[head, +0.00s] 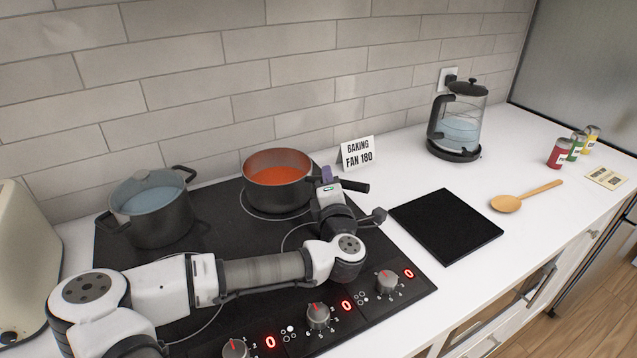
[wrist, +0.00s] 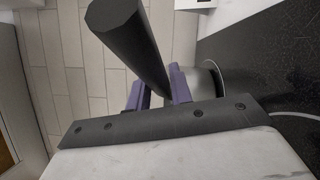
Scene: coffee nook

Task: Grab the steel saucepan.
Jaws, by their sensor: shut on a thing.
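The steel saucepan (head: 262,196) stands on the back right of the black hob, with orange-red contents inside. In the wrist view the dark handle (wrist: 130,40) runs between the purple fingers of my gripper (wrist: 160,88). The pan's body is mostly hidden there; a bit of pale metal (wrist: 212,80) shows behind the right finger.
A sign (head: 358,153) stands behind the handle. A black mat (head: 446,225), wooden spoon (head: 507,204), glass kettle (head: 461,125) and several small jars (head: 560,153) are to the right. A cream appliance (head: 22,250) is far left.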

